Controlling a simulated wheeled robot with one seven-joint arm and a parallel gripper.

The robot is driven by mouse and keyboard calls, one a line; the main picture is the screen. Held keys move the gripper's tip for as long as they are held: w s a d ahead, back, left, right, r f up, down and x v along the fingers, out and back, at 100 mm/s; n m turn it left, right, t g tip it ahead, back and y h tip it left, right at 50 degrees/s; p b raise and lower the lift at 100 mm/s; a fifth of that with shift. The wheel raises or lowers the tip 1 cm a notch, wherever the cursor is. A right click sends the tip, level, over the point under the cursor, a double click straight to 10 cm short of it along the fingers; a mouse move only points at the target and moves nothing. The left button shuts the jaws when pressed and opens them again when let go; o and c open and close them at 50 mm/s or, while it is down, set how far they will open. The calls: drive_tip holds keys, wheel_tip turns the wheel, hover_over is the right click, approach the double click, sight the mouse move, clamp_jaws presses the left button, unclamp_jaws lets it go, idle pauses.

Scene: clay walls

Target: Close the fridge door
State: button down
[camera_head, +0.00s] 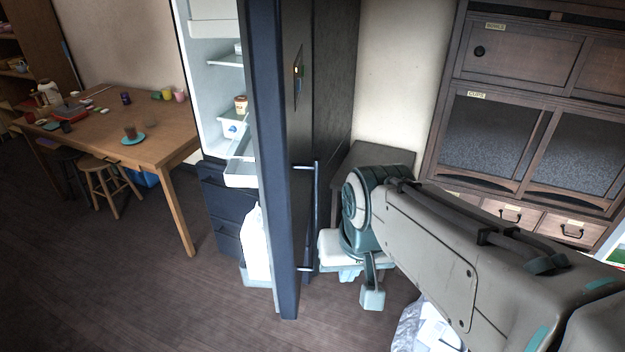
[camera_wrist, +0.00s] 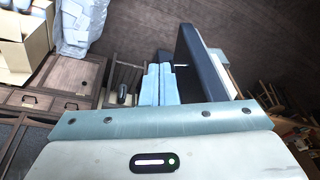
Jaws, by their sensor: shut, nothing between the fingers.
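The fridge (camera_head: 215,70) stands at centre left in the head view, its pale interior and shelves exposed. Its dark blue door (camera_head: 285,200) stands wide open, seen nearly edge-on, with door bins on its left side and a long vertical handle (camera_head: 317,215) on its outer, right side. My gripper (camera_head: 372,298) is right of the door, on the handle side, and looks apart from the handle. In the wrist view its light blue fingers (camera_wrist: 158,85) are together and empty, with the door (camera_wrist: 200,62) just to their right. Exact contact is hard to judge.
A wooden table (camera_head: 165,150) with cups and stools stands at the left. A dark wooden cabinet (camera_head: 520,110) lines the right wall. A plastic-wrapped item (camera_head: 408,325) lies on the floor near my arm. The floor (camera_head: 130,290) left of the door is clear.

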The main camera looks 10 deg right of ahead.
drive_tip(key=w+d+r+m+y+b, duration=0.2)
drive_tip(key=w+d+r+m, duration=0.25)
drive_tip(key=m, duration=0.65)
drive_tip(key=w+d+r+m+y+b, duration=0.15)
drive_tip(key=w+d+r+m, duration=0.35)
drive_tip(key=m, duration=0.6)
drive_tip(key=w+a+f, duration=0.5)
drive_tip(key=a+f, duration=0.3)
drive_tip(key=shift+g+p, duration=0.4)
drive_tip(key=shift+p, duration=0.05)
drive_tip(key=shift+a+f, duration=0.1)
